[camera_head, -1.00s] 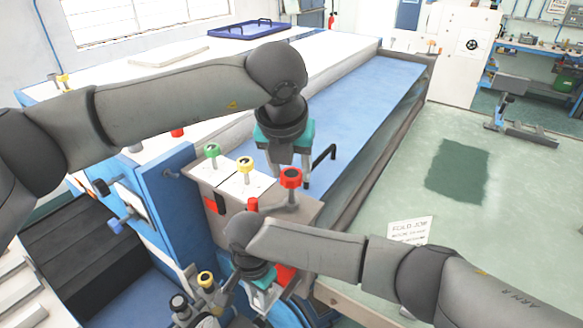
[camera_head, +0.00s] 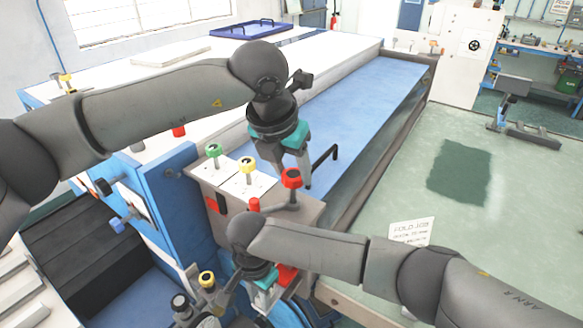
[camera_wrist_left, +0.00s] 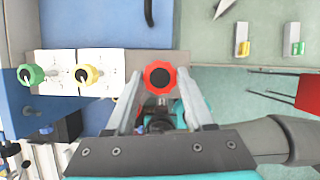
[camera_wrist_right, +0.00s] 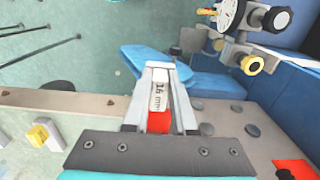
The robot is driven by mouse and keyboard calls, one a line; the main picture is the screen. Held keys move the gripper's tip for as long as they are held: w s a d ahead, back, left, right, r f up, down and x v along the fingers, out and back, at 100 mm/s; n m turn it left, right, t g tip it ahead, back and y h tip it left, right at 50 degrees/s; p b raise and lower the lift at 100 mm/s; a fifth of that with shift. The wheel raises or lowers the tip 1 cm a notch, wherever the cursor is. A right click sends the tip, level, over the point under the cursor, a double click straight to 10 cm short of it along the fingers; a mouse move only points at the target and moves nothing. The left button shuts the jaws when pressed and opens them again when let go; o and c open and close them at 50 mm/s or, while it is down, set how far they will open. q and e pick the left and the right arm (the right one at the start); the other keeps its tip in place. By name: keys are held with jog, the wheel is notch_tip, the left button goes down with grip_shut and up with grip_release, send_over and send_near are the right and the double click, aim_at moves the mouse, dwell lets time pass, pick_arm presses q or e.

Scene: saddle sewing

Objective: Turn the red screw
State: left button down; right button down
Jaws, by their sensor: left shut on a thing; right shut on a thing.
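The red screw (camera_head: 291,179) has a faceted red knob and stands upright on the grey machine panel, right of a yellow and a green knob. In the left wrist view its knob (camera_wrist_left: 160,77) sits between the two fingers. My left gripper (camera_head: 297,172) reaches down from above and is shut on the red screw. My right gripper (camera_head: 264,297) is low at the front of the machine. In the right wrist view it is shut on a white piece marked "16 mm" (camera_wrist_right: 159,96), with a red part below it.
The green knob (camera_head: 213,150) and yellow knob (camera_head: 247,164) stand on white plates close to the red screw. A black bent handle (camera_head: 322,158) rises just right of my left fingers. A small red knob (camera_head: 253,204) is on the panel front. The blue bed (camera_head: 365,95) behind is clear.

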pick_arm(q)
jog(key=shift+c, duration=1.3)
grip_release()
pick_arm(e)
jog(key=shift+w+d, duration=0.1)
jog(key=shift+d, duration=0.05)
pick_arm(q)
jog(key=shift+r, duration=0.15)
jog(key=v, duration=1.2)
jog(key=shift+a, duration=0.15)
pick_arm(e)
jog(key=c, duration=0.8)
grip_release()
jog(key=shift+c, duration=0.2)
jog(key=shift+o, duration=0.9)
jog(key=shift+r, duration=0.1)
